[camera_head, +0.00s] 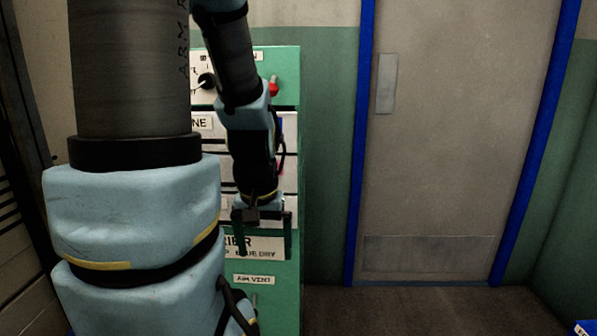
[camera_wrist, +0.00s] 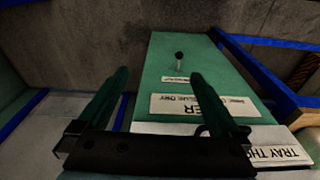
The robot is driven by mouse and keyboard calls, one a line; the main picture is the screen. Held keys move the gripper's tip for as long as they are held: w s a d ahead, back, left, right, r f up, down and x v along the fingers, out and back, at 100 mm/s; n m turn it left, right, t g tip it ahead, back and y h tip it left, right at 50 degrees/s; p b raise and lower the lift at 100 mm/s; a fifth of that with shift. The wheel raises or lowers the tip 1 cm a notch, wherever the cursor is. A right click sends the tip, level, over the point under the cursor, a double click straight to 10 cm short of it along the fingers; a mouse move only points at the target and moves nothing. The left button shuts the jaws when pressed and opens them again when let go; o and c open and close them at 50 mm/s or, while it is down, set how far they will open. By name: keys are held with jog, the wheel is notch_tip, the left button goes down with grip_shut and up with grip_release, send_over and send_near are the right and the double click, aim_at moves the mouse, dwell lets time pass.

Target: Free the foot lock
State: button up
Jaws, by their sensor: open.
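A green cabinet (camera_head: 287,180) stands left of the door, partly hidden behind my arm. Low on its front, a small lever (camera_head: 254,299) sits beneath a small label (camera_head: 254,280). In the wrist view the cabinet front appears upside down, and the lever (camera_wrist: 179,62) shows a black ball knob on a light stem. I cannot tell whether this lever is the foot lock; no part is legibly marked so. My gripper (camera_head: 264,250) is open and empty, fingers pointing down in front of a larger label, above the lever. Its spread fingers also show in the wrist view (camera_wrist: 158,75).
Higher on the cabinet are a red knob (camera_head: 273,86), a black knob (camera_head: 207,80) and pale drawer-like panels. A grey door (camera_head: 455,140) in a blue frame stands to the right. The floor (camera_head: 420,308) before it is clear. A blue object (camera_head: 585,328) shows at the lower right corner.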

notch_tip(320, 180, up, 13)
jog(key=p, duration=1)
jog(key=shift+p, duration=0.3)
